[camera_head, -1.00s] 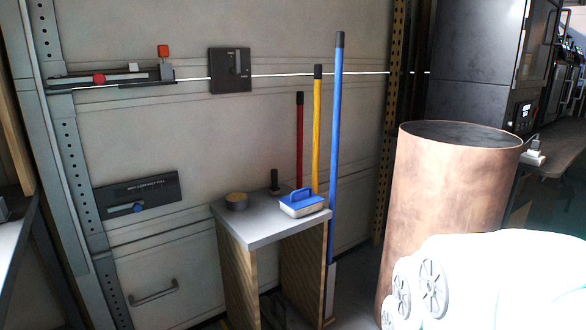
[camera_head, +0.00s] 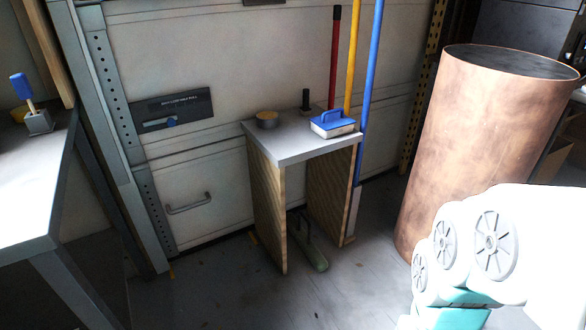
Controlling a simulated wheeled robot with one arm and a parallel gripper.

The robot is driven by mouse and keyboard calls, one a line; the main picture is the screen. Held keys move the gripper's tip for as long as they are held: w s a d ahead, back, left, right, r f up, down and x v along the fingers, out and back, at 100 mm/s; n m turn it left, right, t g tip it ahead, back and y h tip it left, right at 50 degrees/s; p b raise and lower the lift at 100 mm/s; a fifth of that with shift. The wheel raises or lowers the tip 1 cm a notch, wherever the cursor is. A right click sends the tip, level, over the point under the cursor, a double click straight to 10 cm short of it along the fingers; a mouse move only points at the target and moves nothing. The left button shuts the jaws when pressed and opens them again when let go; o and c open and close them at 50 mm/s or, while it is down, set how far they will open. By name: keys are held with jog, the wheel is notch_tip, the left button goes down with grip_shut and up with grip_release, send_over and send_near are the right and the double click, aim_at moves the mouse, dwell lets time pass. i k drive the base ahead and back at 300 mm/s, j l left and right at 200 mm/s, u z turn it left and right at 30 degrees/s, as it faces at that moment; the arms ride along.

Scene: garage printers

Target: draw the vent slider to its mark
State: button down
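The vent panel (camera_head: 175,110) is a dark plate on the garage door, left of the small table, with faint white lettering along its upper part. Its slider, a small blue knob (camera_head: 170,122), sits in a light slot low on the plate, near the middle. The lettering and any mark are too small to read. My white and teal arm fills the lower right corner, well apart from the panel. My gripper is out of the frame.
A copper drum (camera_head: 480,150) stands at right. A workbench (camera_head: 30,180) is at left.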

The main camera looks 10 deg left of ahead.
aim_at(170, 120)
jog(key=j+u, duration=0.1)
jog(key=u, duration=0.3)
jog(key=j+u, duration=0.1)
jog(key=u, duration=0.3)
jog(key=j+u, duration=0.1)
jog(key=u, duration=0.3)
jog(key=i, duration=0.05)
